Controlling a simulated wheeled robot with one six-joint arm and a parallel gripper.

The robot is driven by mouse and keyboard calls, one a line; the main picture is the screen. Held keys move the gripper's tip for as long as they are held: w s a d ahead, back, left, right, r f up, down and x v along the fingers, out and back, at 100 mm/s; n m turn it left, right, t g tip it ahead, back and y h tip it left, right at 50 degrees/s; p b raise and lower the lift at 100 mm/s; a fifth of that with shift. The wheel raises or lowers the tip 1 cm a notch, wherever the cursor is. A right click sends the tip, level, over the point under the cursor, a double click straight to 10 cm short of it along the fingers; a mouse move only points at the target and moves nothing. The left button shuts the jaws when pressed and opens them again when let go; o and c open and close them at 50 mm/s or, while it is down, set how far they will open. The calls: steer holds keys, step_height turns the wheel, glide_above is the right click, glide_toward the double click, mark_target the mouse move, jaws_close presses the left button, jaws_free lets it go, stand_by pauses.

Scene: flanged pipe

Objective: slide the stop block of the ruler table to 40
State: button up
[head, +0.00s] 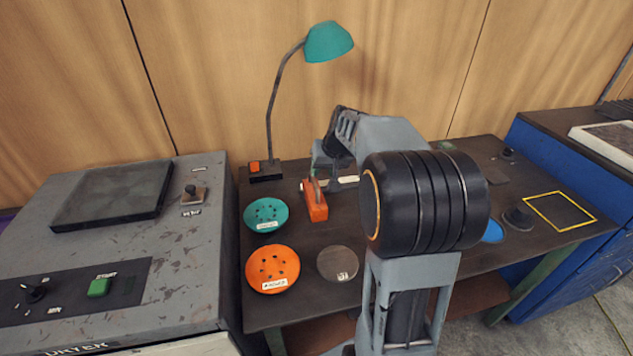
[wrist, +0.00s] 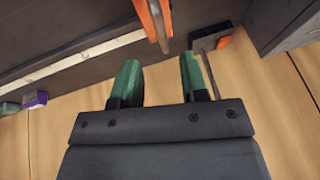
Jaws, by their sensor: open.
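My gripper (wrist: 157,68) has two green fingers. They are apart with nothing between them, over the back edge of the dark table (wrist: 60,25). In the head view, my arm hides most of it. A pale strip (wrist: 65,63), which looks like the ruler, runs along the table's back edge in the wrist view; its marks are too small to read. An orange piece (wrist: 148,20) with a grey bar stands just beyond the fingers, apart from them; it also shows in the head view (head: 315,205). I cannot tell whether it is the stop block.
A teal lamp (head: 328,42) stands on a dark base (head: 266,172) at the back left. A teal dish (head: 265,214), an orange dish (head: 272,268) and a grey disc (head: 338,263) lie in front. A purple block (wrist: 36,100) is at the strip's far left in the wrist view.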

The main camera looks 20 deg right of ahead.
mark_target(316, 184)
steer(key=x, duration=0.7)
steer(key=shift+c, duration=0.2)
jaws_close()
stand_by(0.4)
